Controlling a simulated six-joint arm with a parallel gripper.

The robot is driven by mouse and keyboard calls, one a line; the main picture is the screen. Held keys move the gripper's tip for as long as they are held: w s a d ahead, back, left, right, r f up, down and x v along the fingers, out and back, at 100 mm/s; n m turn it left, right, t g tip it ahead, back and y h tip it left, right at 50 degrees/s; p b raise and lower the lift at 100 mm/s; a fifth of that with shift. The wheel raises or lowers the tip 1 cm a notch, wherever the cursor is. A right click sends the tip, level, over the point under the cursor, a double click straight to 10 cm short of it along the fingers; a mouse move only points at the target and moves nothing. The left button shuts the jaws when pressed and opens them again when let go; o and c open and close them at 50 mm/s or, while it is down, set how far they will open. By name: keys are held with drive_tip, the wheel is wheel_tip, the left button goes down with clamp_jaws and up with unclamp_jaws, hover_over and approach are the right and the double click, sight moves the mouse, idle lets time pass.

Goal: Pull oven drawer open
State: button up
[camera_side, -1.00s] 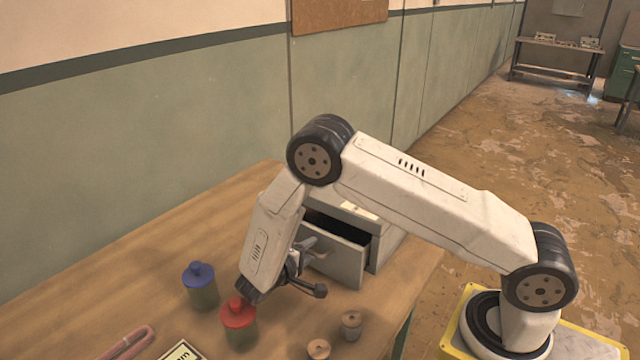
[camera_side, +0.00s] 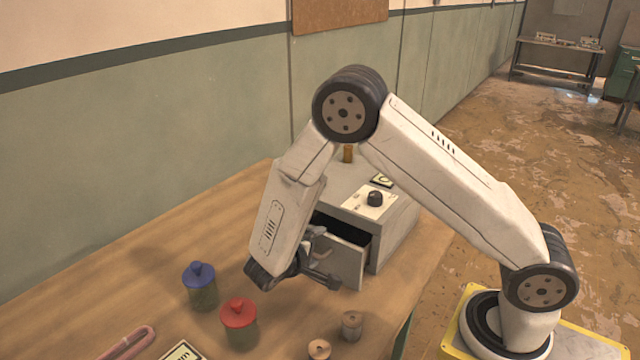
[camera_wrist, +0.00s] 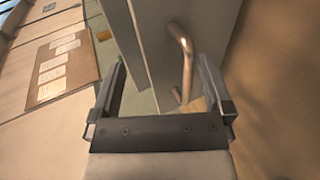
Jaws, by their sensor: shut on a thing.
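The oven (camera_side: 397,233) is a grey box on the table with a black knob on its top panel. Its drawer (camera_side: 350,262) stands partly open, with a dark gap behind the front. In the wrist view the drawer front (camera_wrist: 160,38) bears a curved metal handle (camera_wrist: 185,55). My gripper (camera_side: 325,260) is at the drawer front, tilted down. My arm hides part of the oven.
A blue-lidded jar (camera_side: 200,287) and a red-lidded jar (camera_side: 239,325) stand left of and below my gripper. Two small corked pieces (camera_side: 352,325) are near the table's front. A pink tube (camera_side: 130,342) and a label card (camera_side: 183,351) lie at the lower left.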

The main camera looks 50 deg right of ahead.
drive_tip(key=s+r, duration=0.3)
drive_tip(key=s+r+h, duration=0.1)
drive_tip(key=s+r, duration=0.2)
drive_tip(key=s, duration=0.1)
drive_tip(key=s+r+g+h, duration=0.1)
drive_tip(key=s+r, duration=0.2)
drive_tip(key=s, duration=0.1)
drive_tip(key=shift+s+r+m, duration=0.1)
drive_tip(key=shift+r+m, duration=0.15)
drive_tip(key=shift+m, duration=0.05)
drive_tip(key=shift+c, duration=0.2)
approach(318, 238)
drive_tip(key=shift+w+a+f, duration=0.1)
drive_tip(key=shift+w+f, duration=0.5)
drive_tip(key=shift+f, duration=0.15)
drive_tip(key=shift+x, duration=6.05)
drive_tip(key=shift+r, duration=0.1)
clamp_jaws()
